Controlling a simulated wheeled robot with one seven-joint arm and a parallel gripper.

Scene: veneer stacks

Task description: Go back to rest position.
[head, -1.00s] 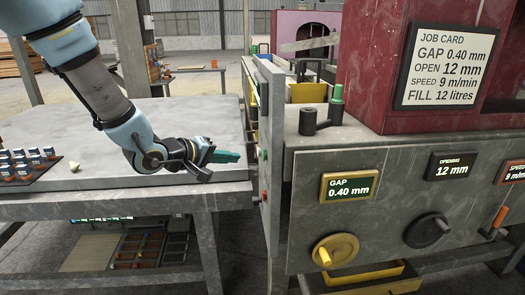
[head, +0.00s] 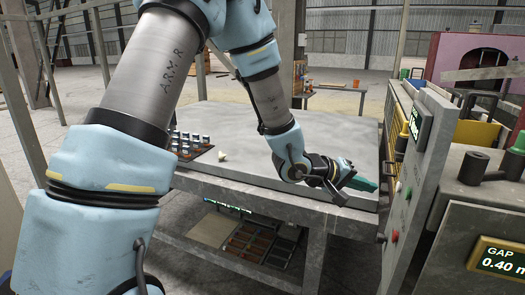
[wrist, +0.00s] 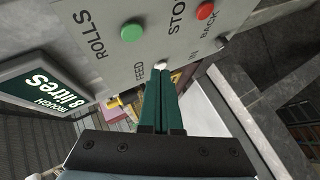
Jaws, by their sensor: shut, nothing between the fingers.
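My gripper (head: 362,184) is at the right edge of the grey table (head: 335,122) in the head view, its green fingers pointing right toward the machine's grey side panel (head: 418,165). In the wrist view the green fingers (wrist: 162,78) lie together with nothing between them. Their tips are close to a small white knob (wrist: 160,66) by the word FEED on the panel; I cannot tell whether they touch. A green button (wrist: 131,32) marked ROLLS and a red button (wrist: 205,10) marked STOP are on the same panel.
A rack of small blocks (head: 190,145) and a small pale cone (head: 222,155) stand on the table's left part. A green TROUGH 8 litres display (wrist: 38,88) is beside the buttons. The machine front with a GAP display (head: 497,258) is at right. The table middle is clear.

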